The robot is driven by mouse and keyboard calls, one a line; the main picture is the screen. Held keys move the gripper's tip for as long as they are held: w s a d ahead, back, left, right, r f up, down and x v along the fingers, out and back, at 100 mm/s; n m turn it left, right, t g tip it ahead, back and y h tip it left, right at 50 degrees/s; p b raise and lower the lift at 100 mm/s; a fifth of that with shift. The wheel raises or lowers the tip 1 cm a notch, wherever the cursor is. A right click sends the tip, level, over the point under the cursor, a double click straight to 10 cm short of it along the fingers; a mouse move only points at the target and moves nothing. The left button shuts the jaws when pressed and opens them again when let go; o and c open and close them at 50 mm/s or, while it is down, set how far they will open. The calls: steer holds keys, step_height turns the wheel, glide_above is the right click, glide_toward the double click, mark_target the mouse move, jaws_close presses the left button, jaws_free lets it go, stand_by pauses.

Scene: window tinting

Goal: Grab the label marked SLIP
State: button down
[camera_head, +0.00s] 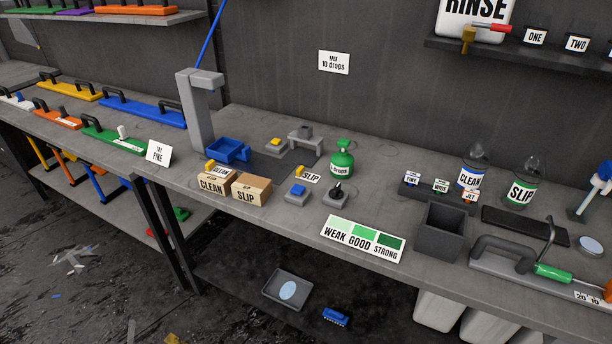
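A small white label marked SLIP (311,178) with a yellow grip piece (300,171) lies on the grey workbench (385,207), left of the green bottle (342,160). A similar label marked CLEAN (220,169) with a yellow piece sits at the cardboard box marked CLEAN (213,184). Another cardboard box marked SLIP (250,190) stands right beside that box. A clear bottle with a SLIP label (520,192) stands upright at the right, next to a CLEAN bottle (470,178). My gripper is not visible in this view.
A blue button block (297,195) and a black-knobbed block (336,196) stand in front of the small SLIP label. A WEAK GOOD STRONG card (361,239) and an open grey bin (440,230) are near the front edge. A grey column (197,112) rises behind the boxes.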

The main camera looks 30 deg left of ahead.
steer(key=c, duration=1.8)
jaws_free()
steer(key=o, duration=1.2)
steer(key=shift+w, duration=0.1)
